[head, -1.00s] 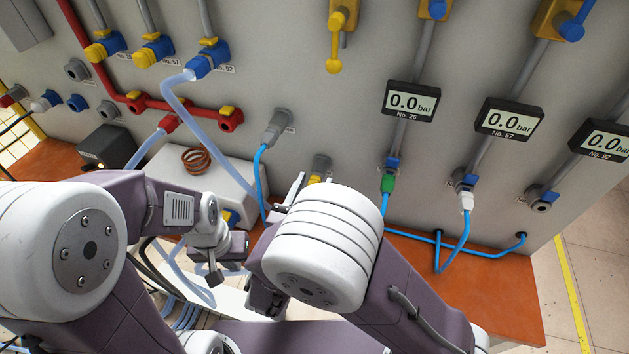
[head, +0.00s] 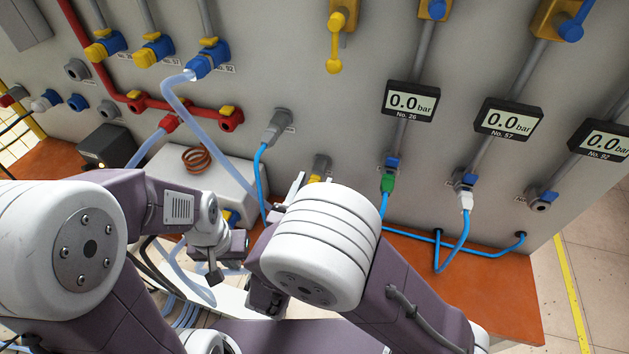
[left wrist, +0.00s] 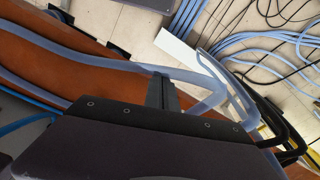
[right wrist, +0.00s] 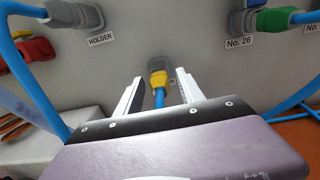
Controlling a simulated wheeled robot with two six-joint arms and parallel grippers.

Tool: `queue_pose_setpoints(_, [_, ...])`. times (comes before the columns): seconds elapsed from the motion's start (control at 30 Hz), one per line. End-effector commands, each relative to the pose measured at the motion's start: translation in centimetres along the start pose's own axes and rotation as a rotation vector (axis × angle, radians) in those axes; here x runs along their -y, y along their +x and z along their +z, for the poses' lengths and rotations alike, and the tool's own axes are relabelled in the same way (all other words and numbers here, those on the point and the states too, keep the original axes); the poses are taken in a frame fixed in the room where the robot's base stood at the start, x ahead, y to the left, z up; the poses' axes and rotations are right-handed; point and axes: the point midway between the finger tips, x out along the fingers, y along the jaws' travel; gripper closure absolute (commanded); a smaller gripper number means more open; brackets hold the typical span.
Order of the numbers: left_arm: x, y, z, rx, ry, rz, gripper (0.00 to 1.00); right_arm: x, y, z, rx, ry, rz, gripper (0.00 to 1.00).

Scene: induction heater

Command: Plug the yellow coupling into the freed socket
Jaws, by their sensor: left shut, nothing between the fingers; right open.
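The yellow coupling (right wrist: 158,79) with its blue hose sits in a grey wall fitting (right wrist: 159,62) in the right wrist view. In the head view only a bit of yellow (head: 315,179) shows beneath that fitting. My right gripper (right wrist: 158,77) is open, with one finger on each side of the coupling, apart from it. A socket (head: 541,204) under the No. 92 gauge has no hose in it. A green coupling (head: 387,183) is at No. 26 and a white one (head: 466,200) at No. 57. My left gripper (left wrist: 161,88) is shut and empty, low over the bench.
A grey coupling (right wrist: 75,14) with a blue hose is at the HOLDER label, left of my right gripper. A pale box (head: 215,180) with a copper coil (head: 196,160) stands on the orange bench (head: 495,300). A translucent hose (left wrist: 110,62) runs past my left gripper.

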Motion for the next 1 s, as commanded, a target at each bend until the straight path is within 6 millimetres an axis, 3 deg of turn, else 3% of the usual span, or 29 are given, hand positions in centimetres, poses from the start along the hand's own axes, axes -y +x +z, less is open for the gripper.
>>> queue_pose_setpoints(0.4, [0.0, -0.22, -0.02, 0.0, 0.0, 0.0, 1.0, 0.0, 0.0, -0.01, 0.0, 0.0, 0.0, 0.55])
queue_pose_setpoints(0.57, [0.0, -0.22, -0.02, 0.0, 0.0, 0.0, 1.0, 0.0, 0.0, 0.0, 0.0, 0.0, 0.0, 0.96])
queue_pose_setpoints(0.6, [0.0, -0.22, -0.02, 0.0, 0.0, 0.0, 1.0, 0.0, 0.0, 0.0, 0.0, 0.0, 0.0, 1.0])
queue_pose_setpoints(1.0, [0.0, -0.22, -0.02, 0.0, 0.0, 0.0, 1.0, 0.0, 0.0, 0.01, 0.0, 0.0, 0.0, 1.0])
